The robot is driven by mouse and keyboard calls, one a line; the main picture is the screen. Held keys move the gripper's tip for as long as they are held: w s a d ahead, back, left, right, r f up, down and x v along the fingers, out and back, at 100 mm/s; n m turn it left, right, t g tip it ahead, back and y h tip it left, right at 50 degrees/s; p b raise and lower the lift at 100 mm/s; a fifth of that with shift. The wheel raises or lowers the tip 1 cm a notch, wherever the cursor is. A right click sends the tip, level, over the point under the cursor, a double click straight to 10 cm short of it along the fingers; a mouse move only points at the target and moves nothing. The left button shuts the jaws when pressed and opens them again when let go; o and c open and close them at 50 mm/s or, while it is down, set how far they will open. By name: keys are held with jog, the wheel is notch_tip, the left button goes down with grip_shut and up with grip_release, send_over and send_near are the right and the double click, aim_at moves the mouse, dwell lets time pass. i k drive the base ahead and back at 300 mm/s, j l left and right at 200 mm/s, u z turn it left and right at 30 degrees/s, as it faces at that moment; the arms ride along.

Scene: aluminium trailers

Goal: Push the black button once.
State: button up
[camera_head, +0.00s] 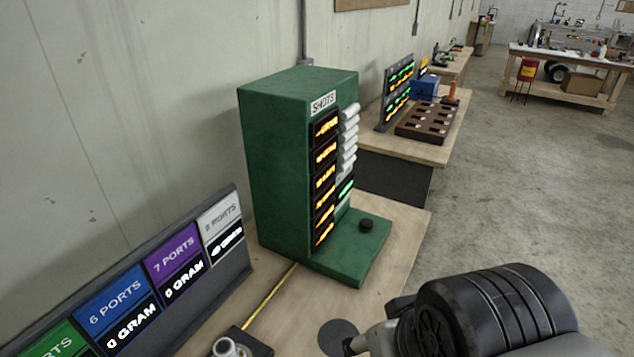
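The black button (366,225) is a small round knob on the flat green base plate of a tall green box (279,170) labelled SHOTS. The box stands upright on a wooden table, and its front carries a column of dark displays with orange digits (325,178). The button is in plain sight, with nothing touching it. A bulky black ribbed part with grey pieces fills the lower right, in front of the button and apart from it; it looks like part of my arm. I cannot make out my gripper's fingers.
White cylinders (349,130) stick out beside the displays. A sloped panel with coloured PORTS labels (122,291) stands at the left. A yellow rod (270,298) and a dark disc (338,337) lie on the table (400,238). Free floor (530,170) extends to the right.

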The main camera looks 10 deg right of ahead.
aim_at(367, 223)
jog(key=i+l+u, duration=0.15)
jog(key=i+l, duration=0.65)
